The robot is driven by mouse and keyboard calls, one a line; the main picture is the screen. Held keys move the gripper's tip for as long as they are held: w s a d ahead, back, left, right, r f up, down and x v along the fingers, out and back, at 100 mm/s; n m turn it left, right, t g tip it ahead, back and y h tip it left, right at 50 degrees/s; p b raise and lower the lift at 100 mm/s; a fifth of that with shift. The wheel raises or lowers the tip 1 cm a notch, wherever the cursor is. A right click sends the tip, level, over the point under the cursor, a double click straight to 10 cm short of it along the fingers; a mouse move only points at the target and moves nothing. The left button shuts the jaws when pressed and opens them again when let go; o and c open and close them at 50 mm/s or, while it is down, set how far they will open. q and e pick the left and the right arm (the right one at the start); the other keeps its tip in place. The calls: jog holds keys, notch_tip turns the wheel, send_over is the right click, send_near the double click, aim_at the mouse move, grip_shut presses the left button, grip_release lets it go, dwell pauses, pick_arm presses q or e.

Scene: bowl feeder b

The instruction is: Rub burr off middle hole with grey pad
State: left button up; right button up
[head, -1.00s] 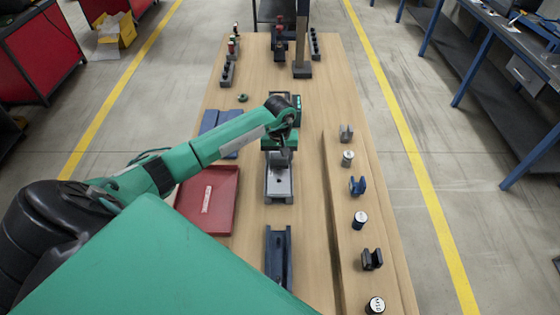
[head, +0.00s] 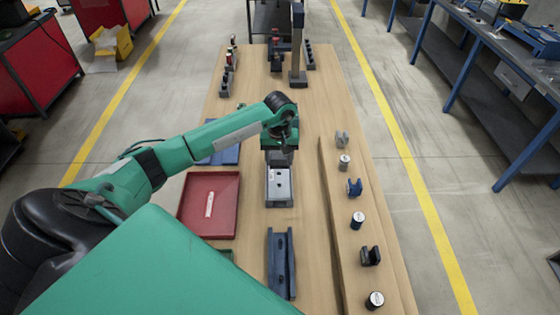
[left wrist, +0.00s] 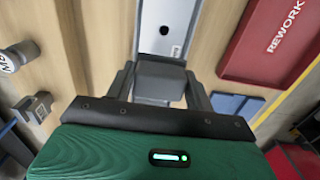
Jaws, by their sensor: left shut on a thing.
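The light grey plate (head: 279,190) lies in its fixture on the bench in the head view, with a dark hole showing near the gripper. In the left wrist view the plate (left wrist: 168,15) shows one dark hole and a small mark; its other part is hidden behind the pad. My left gripper (head: 280,158) is over the plate's far end. Its fingers are shut on a grey block-shaped pad (left wrist: 160,82). I cannot tell whether the pad touches the plate. No burr can be made out. My right gripper is not in view.
A red REWORK tray (head: 235,208) and a blue tray (head: 222,157) lie left of the plate. A dark blue channel-shaped holder (head: 281,263) lies nearer. Several small parts stand along the right ledge (head: 338,225). A post (head: 297,50) stands farther back.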

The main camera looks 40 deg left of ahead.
pick_arm(q)
jog(key=shift+a+r, duration=0.1)
jog(key=shift+r, duration=0.75)
jog(key=shift+r+p, duration=0.35)
jog(key=shift+r, duration=0.1)
notch_tip(320, 180, up, 3)
jog(key=shift+r+p, duration=0.15)
jog(key=shift+p, duration=0.2)
jog(key=shift+r, duration=0.9)
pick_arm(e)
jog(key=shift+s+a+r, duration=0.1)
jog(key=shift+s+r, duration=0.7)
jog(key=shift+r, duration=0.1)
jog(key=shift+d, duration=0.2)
